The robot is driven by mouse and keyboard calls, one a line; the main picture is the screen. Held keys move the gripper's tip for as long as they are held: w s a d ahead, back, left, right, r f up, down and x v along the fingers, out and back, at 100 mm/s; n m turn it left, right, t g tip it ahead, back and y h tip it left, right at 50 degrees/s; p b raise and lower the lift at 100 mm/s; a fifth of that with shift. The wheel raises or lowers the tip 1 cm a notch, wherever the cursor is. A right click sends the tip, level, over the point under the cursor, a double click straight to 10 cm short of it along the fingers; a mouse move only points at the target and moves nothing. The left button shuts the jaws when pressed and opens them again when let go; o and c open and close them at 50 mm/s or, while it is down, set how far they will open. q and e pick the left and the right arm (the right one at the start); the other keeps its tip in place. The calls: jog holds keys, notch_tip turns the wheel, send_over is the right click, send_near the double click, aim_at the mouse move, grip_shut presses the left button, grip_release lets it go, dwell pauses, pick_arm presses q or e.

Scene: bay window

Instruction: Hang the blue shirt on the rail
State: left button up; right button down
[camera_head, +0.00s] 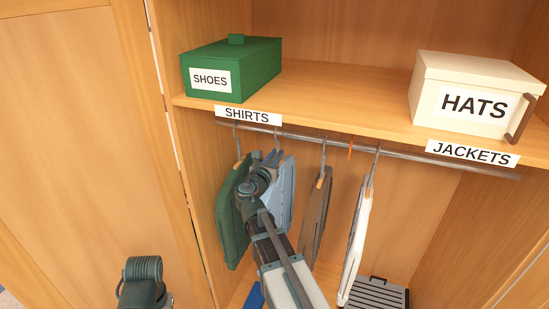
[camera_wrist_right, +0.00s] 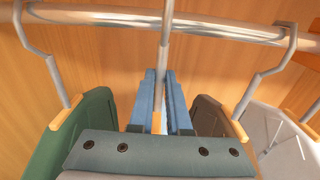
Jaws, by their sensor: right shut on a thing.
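The light blue shirt (camera_head: 287,188) hangs from its hanger just right of a green garment (camera_head: 233,215) in the head view. My right gripper (camera_head: 270,172) is at its upper front, shut on its hanger just below the hook. In the right wrist view the gripper's fingers (camera_wrist_right: 161,90) stand either side of the hanger stem. The hook reaches up to the metal rail (camera_wrist_right: 215,37), which also shows in the head view (camera_head: 405,155). I cannot tell whether the hook bears on it. My arm hides part of the shirt. Only part of my left arm shows, at the lower left.
A brown garment (camera_head: 315,215) and a white one (camera_head: 356,235) hang to the right. An orange marker (camera_head: 350,149) sits on the rail between them. The shelf above carries SHIRTS (camera_head: 247,116) and JACKETS (camera_head: 472,153) labels, a green box (camera_head: 255,70) and a cream box (camera_head: 440,78).

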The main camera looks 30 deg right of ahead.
jog(key=shift+x, duration=0.9)
jog(key=shift+d+f, duration=0.1)
jog(key=shift+w+d+f+b, duration=0.2)
jog(key=shift+w+f+b, duration=0.05)
jog(key=shift+f+b, duration=1.25)
jog(key=shift+b, duration=0.1)
jog(key=c, duration=0.8)
grip_release()
jog(key=shift+s, duration=0.1)
